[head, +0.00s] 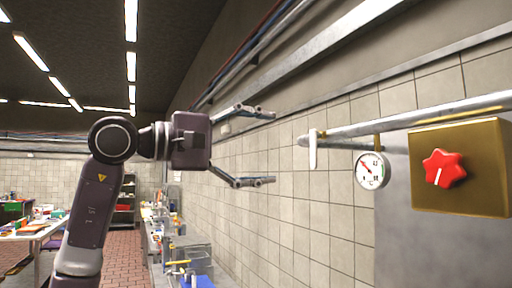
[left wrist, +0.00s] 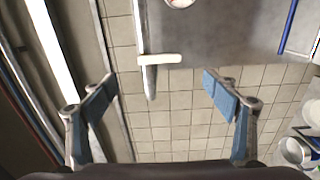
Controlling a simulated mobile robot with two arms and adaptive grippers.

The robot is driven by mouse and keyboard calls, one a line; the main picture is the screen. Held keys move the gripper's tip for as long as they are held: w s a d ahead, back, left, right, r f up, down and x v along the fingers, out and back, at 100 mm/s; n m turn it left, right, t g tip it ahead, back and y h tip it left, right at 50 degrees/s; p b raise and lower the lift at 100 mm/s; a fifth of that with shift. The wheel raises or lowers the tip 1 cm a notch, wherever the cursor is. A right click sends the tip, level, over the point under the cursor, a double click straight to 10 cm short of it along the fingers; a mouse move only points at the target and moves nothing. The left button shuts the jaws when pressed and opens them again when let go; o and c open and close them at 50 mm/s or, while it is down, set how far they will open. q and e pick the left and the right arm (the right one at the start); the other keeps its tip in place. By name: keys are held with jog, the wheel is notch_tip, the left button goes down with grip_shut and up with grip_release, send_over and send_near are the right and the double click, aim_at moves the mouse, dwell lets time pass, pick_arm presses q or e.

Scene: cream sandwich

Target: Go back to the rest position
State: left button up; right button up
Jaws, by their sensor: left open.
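My left gripper (head: 268,148) is raised in the middle of the head view, its fingers spread wide and pointing right. It is open with nothing between the fingers. In the left wrist view its two blue-padded fingers (left wrist: 160,92) stand apart, with tiled wall behind them. A white lever (head: 313,149) hangs at the end of a metal pipe, to the right of the fingertips and apart from them in the head view. The lever also shows in the left wrist view (left wrist: 160,59), above the gap. My right gripper is not in view.
A metal pipe (head: 430,112) runs along the right wall. A round gauge (head: 371,170) and a brass box (head: 482,165) with a red star knob (head: 443,168) are there. A cluttered counter (head: 157,245) lies below, and a white table (head: 30,231) stands far left.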

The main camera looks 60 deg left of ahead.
pick_arm(q)
jog(key=shift+s, duration=0.95)
